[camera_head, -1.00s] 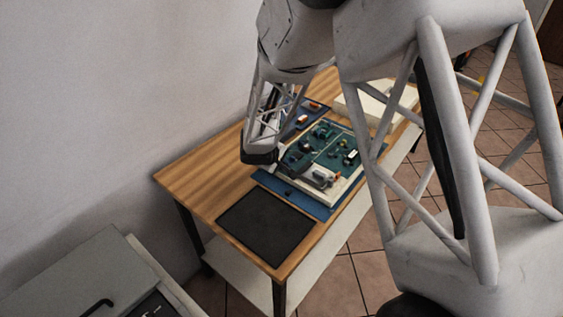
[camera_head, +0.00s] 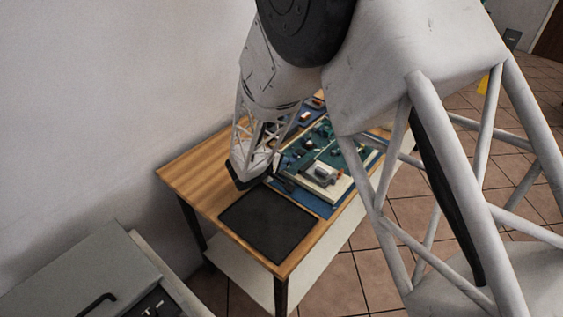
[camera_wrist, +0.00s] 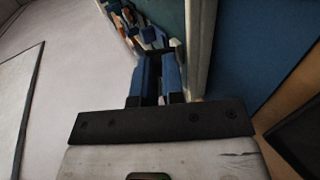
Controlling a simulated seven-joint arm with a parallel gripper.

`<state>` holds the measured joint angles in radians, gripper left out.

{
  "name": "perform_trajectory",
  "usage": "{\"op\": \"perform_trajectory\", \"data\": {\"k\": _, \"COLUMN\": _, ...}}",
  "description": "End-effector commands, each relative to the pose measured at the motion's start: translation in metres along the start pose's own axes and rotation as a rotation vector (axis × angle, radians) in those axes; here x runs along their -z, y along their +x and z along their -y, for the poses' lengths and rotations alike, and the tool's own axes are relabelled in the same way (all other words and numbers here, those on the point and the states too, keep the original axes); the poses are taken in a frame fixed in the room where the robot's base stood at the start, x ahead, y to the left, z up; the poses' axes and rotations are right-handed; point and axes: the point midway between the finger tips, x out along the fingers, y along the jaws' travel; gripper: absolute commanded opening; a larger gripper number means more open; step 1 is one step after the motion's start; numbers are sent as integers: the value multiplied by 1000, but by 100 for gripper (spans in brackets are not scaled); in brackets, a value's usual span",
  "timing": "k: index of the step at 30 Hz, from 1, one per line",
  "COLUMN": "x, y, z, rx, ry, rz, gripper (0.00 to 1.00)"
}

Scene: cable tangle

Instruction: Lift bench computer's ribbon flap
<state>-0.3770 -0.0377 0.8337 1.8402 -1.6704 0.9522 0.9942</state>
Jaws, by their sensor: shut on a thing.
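The bench computer is a green circuit board (camera_head: 322,152) in a cream tray (camera_head: 334,192) on the bench. A pale connector block with a small orange part (camera_head: 323,173) sits at its near end. My gripper (camera_wrist: 159,75) shows in the wrist view with two blue fingers close together at the board end, beside the tray wall (camera_wrist: 195,45). They are shut on a thin dark piece, apparently the ribbon flap, mostly hidden between them. In the head view my wrist hangs at the left near corner of the tray, and the fingertips are hard to make out.
A blue mat (camera_head: 318,207) lies under the tray. A black pad (camera_head: 268,225) lies bare on the wooden bench (camera_head: 205,180) in front. A wall stands behind the bench on the left. A grey cabinet (camera_head: 85,275) stands at the lower left.

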Motion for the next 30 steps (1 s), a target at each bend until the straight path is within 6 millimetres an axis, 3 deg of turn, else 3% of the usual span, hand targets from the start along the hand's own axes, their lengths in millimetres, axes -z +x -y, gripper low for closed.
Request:
{"op": "perform_trajectory", "data": {"k": 10, "x": -1, "y": 0, "z": 0, "rx": -2, "ry": 0, "rz": 2, "gripper": 0}}
{"op": "perform_trajectory", "data": {"k": 11, "x": -1, "y": 0, "z": 0, "rx": -2, "ry": 0, "rz": 2, "gripper": 14}}
{"op": "perform_trajectory", "data": {"k": 15, "x": -1, "y": 0, "z": 0, "rx": -2, "ry": 0, "rz": 2, "gripper": 35}}
{"op": "perform_trajectory", "data": {"k": 30, "x": 0, "y": 1, "z": -1, "rx": 32, "ry": 2, "rz": 1, "gripper": 35}}
